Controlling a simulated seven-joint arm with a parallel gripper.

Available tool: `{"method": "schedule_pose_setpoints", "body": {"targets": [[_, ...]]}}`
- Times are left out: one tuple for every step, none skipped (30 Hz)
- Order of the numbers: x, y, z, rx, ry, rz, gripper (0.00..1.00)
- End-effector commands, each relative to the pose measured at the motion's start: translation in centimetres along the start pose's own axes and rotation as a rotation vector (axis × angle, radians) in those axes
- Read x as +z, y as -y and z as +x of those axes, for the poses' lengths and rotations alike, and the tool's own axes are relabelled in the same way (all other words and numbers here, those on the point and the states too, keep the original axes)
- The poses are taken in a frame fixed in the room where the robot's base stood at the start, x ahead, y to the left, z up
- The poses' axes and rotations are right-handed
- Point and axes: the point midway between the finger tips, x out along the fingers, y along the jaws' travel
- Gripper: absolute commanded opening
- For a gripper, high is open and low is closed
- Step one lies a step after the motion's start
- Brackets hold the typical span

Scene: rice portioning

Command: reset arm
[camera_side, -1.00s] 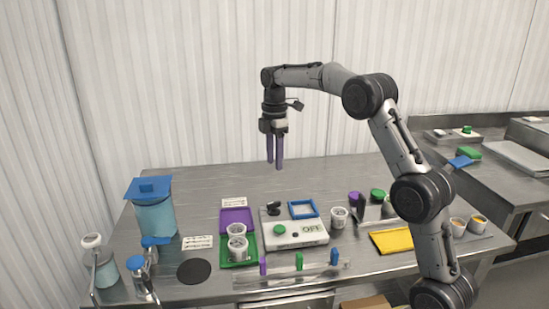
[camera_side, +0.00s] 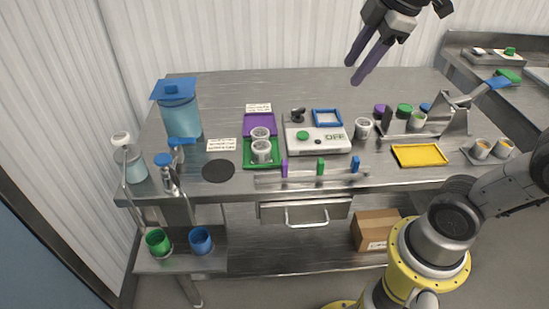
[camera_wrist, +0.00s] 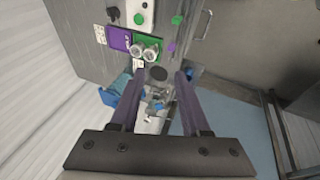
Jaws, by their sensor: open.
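My gripper (camera_side: 360,64) hangs high above the back right of the steel table (camera_side: 300,92) in the side view, its purple fingers apart with nothing between them. The wrist view shows the same open gripper (camera_wrist: 156,82) looking down on the table from above. The fingers touch nothing.
A blue-lidded container (camera_side: 182,112) stands at the back left. Two cups (camera_side: 261,151) sit by the purple and green trays. A white device marked OFF (camera_side: 318,140), a yellow tray (camera_side: 420,155) and a metal rack (camera_side: 455,119) stand to the right. The table's back is clear.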

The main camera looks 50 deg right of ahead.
Motion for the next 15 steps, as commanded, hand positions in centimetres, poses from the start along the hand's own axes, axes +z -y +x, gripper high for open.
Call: {"method": "schedule_pose_setpoints", "body": {"targets": [[1.1, 2.2, 0.1, 0.013, -0.021, 0.064, 0.46], [1.8, 3.2, 0.3, 0.018, -0.03, 0.109, 0.46], [2.5, 4.5, 0.8, 0.022, -0.043, 0.171, 0.46], [3.1, 5.5, 1.2, 0.025, -0.051, 0.219, 0.46], [3.7, 6.4, 1.6, 0.026, -0.059, 0.267, 0.46], [4.5, 7.5, 2.3, 0.027, -0.069, 0.336, 0.46], [5.0, 8.2, 2.9, 0.027, -0.074, 0.388, 0.46], [5.5, 9.0, 3.5, 0.025, -0.077, 0.441, 0.46], [6.1, 9.7, 4.2, 0.022, -0.079, 0.511, 0.46], [6.5, 10.1, 4.8, 0.018, -0.076, 0.56, 0.46], [6.8, 10.5, 5.3, 0.014, -0.072, 0.607, 0.46], [7.0, 10.8, 6.0, 0.008, -0.065, 0.664, 0.46], [7.1, 10.9, 6.3, 0.006, -0.064, 0.701, 0.46], [7.2, 10.9, 6.5, 0.005, -0.065, 0.734, 0.46], [7.1, 10.8, 6.5, 0.008, -0.073, 0.773, 0.46]]}}
